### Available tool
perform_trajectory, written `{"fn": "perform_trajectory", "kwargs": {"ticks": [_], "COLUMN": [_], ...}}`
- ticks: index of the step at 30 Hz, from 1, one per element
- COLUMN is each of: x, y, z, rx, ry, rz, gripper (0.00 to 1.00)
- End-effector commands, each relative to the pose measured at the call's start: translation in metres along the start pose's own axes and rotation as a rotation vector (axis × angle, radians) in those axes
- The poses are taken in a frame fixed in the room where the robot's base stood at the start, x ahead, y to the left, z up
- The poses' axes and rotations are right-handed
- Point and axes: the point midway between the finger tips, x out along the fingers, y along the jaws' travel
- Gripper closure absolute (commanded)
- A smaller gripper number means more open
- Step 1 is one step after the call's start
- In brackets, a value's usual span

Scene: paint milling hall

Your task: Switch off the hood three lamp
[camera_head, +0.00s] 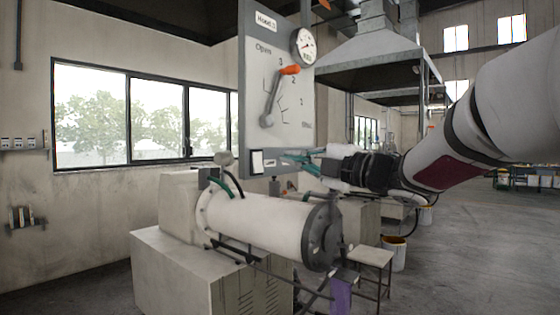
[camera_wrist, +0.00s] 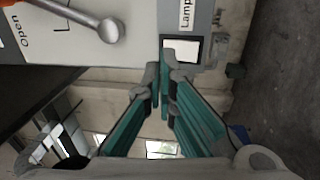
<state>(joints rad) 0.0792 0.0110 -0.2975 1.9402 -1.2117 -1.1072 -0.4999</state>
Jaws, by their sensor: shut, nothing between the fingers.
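The grey panel (camera_head: 262,85) labelled "Hood 3" hangs at the centre of the head view. Its lamp switch (camera_head: 257,162), a white rocker in a dark frame, sits at the panel's lower left. In the wrist view the switch (camera_wrist: 185,47) lies beside a "Lamp" label. My gripper (camera_head: 284,157) has teal fingers and is just right of the switch in the head view. In the wrist view its closed fingertips (camera_wrist: 164,72) overlap the switch's edge. I cannot tell whether they touch it, or which way the rocker is tipped.
A lever (camera_head: 271,97) with an orange handle and a round gauge (camera_head: 304,46) are on the panel above. A white cylindrical mill (camera_head: 262,226) stands below my gripper. A stool (camera_head: 370,258) and bucket (camera_head: 395,253) stand to its right.

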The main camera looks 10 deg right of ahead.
Motion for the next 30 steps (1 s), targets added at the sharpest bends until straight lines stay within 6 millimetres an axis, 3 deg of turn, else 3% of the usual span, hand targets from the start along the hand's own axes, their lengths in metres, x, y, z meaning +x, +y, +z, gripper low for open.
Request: {"fn": "perform_trajectory", "kwargs": {"ticks": [12,30], "x": [-0.056,-0.062], "y": [0.013,0.016], "z": [0.0,0.0], "rx": [0.0,0.002], "ry": [0.0,-0.002], "rz": [0.0,0.0], "gripper": [1.0,1.0]}}
